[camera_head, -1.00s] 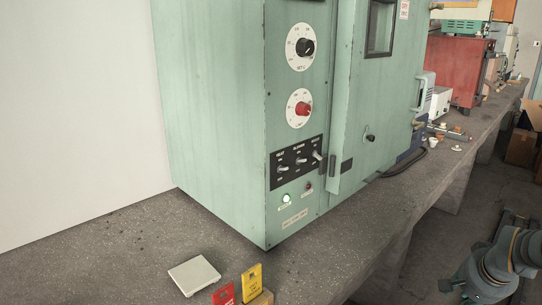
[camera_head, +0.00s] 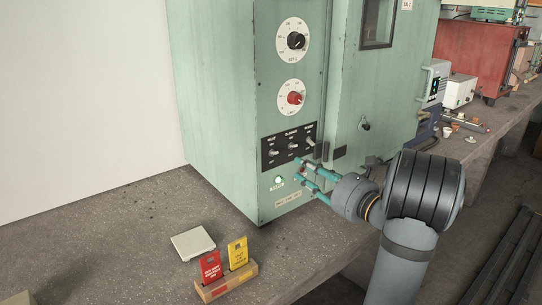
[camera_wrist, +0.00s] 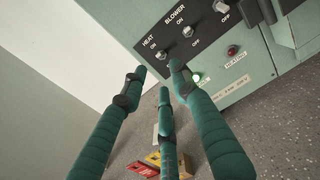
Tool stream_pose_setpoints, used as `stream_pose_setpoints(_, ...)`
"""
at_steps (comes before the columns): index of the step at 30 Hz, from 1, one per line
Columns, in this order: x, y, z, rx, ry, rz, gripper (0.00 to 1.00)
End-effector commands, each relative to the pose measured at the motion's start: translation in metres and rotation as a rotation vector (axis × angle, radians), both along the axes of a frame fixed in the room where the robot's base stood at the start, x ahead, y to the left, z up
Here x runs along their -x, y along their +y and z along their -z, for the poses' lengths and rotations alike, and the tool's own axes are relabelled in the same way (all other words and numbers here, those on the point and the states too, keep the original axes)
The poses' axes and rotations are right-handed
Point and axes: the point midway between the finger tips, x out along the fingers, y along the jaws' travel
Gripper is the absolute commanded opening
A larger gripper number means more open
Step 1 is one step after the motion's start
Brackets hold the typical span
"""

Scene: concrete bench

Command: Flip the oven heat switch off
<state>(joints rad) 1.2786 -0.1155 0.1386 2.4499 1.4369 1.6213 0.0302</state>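The heat switch (camera_head: 273,152) is the leftmost of three toggles on the black panel (camera_head: 284,157) of the green oven (camera_head: 225,90). In the wrist view the heat switch (camera_wrist: 161,56) sits under its HEAT and ON labels; its OFF label is mostly hidden by my fingers. The lever's position is too small to tell. My gripper (camera_head: 297,169) is in front of the oven, just below and right of the heat switch in the head view. In the wrist view my gripper (camera_wrist: 157,70) has its teal fingers spread and empty, tips just below the switch. Contact cannot be told.
The blower switch (camera_wrist: 187,32) and a third toggle (camera_wrist: 221,8) are close beside it. A green lamp (camera_head: 278,180) is lit; a red HEATING lamp (camera_wrist: 232,51) is nearby. A white plate (camera_head: 193,243) and card holder (camera_head: 226,282) lie on the bench (camera_head: 130,240).

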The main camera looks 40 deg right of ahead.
Motion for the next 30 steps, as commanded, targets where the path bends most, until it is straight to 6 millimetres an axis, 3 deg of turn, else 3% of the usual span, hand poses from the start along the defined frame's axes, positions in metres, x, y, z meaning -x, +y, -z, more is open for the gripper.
stream_pose_setpoints(18, -0.094, 0.002, -0.002, -0.002, -0.004, -0.007, 0.29)
stream_pose_setpoints(30, -0.102, 0.002, -0.002, -0.002, -0.005, -0.005, 0.29)
